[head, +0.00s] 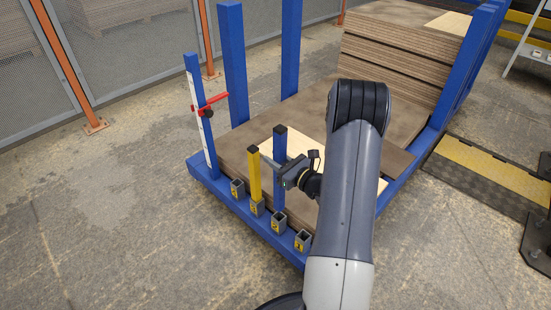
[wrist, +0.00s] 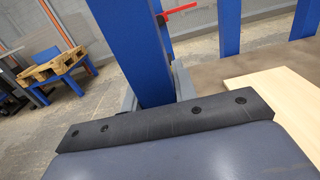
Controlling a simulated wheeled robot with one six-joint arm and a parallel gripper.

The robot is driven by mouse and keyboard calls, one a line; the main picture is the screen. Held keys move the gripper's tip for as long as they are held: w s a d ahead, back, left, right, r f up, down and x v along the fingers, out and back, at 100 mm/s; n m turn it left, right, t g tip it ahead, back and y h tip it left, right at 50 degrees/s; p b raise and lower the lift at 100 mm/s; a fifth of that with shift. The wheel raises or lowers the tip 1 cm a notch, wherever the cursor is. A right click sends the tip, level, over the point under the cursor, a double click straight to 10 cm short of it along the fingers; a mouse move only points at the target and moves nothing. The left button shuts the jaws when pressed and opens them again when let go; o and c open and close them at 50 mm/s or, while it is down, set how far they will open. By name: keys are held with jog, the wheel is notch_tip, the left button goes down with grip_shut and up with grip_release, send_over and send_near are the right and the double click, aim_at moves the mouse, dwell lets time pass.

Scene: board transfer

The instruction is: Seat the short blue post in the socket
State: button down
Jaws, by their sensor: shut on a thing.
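The short blue post (head: 280,142) has a black cap and stands upright at the front of the blue rack. My gripper (head: 284,172) is shut on it around mid-height. In the wrist view the blue post (wrist: 137,50) rises large behind the dark gripper edge, slightly tilted in the picture. Its lower end is over the grey socket (head: 279,223), third from the left; I cannot tell whether it is inside or just above. Another socket (head: 302,242) to the right is empty. The leftmost socket (head: 237,188) also looks empty.
A yellow post (head: 254,176) stands in the socket just left of the blue one. A tall blue upright (head: 196,110) with a red clamp (head: 210,104) is farther left. Brown boards (head: 310,105) and a pale board (head: 296,143) lie close behind. The floor in front is clear.

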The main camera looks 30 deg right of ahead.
aim_at(276, 190)
jog(key=shift+f+b, duration=1.35)
jog(key=shift+f, duration=0.55)
notch_tip(276, 190, down, 8)
jog(key=b, duration=0.7)
jog(key=shift+b, duration=0.35)
dwell(2.6)
jog(key=shift+f, duration=1.2)
jog(key=c, duration=1.1)
grip_release()
jog(key=shift+o, duration=0.2)
jog(key=shift+s, duration=0.1)
